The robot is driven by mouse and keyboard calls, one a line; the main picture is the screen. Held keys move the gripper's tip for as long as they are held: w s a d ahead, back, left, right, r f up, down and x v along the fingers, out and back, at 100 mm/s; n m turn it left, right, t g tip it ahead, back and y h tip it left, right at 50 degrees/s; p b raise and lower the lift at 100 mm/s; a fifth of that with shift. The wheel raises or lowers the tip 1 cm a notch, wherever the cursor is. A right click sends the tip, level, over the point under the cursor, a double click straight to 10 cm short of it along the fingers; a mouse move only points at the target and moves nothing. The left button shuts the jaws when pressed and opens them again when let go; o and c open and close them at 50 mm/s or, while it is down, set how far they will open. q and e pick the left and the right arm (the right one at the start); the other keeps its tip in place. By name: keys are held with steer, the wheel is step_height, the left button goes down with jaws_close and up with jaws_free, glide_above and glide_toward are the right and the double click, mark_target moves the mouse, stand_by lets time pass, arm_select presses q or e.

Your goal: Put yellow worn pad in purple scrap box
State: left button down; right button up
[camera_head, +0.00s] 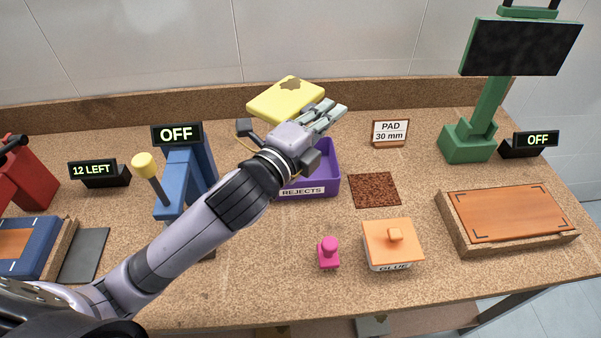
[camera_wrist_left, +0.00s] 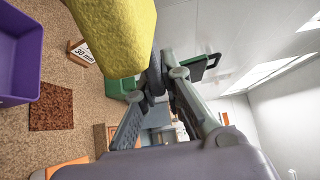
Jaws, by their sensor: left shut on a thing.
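The yellow worn pad (camera_head: 278,101), with a brown worn patch on its top, is held by my left gripper (camera_head: 322,116) in the head view. The gripper is shut on it, and its fingers partly cover the pad's right side. The pad appears raised above the back part of the table, up and left of the purple scrap box (camera_head: 329,181) in the picture. The box is labelled REJECTS; my wrist hides part of its opening. In the left wrist view the pad (camera_wrist_left: 113,36) fills the upper middle, and the box (camera_wrist_left: 17,62) is at the left edge.
A brown textured square (camera_head: 375,190) lies right of the box. A small PAD 30 mm sign (camera_head: 390,133) stands behind it. A pink knob (camera_head: 328,253) and an orange-lidded glue box (camera_head: 392,245) stand in front. A blue press (camera_head: 185,180) is left, a green stand (camera_head: 487,115) right.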

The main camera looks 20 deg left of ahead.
arm_select(q)
steer(key=shift+h, duration=0.5)
steer(key=shift+w+d+f+b, duration=0.15)
steer(key=shift+f+b, duration=0.25)
steer(key=shift+f, duration=2.7)
steer(key=shift+s+d+f+b, duration=0.1)
steer(key=shift+f+b, duration=0.35)
steer(key=shift+f, duration=2.7)
steer(key=shift+w+d+f+b, duration=0.15)
steer(key=shift+f+b, duration=0.25)
steer(key=shift+f, duration=2.7)
arm_select(e)
steer(key=shift+s+d+f, duration=0.15)
steer(key=shift+f, duration=0.5)
steer(key=shift+s+d+f, duration=0.1)
steer(key=shift+f, duration=0.5)
arm_select(q)
steer(key=shift+f+b, duration=0.4)
steer(key=shift+f, duration=0.2)
arm_select(e)
steer(key=shift+f, duration=0.35)
arm_select(q)
steer(key=c, duration=1.7)
jaws_free()
arm_select(e)
steer(key=shift+a, duration=0.25)
arm_select(q)
steer(key=shift+r, duration=0.15)
arm_select(e)
steer(key=shift+r, duration=0.1)
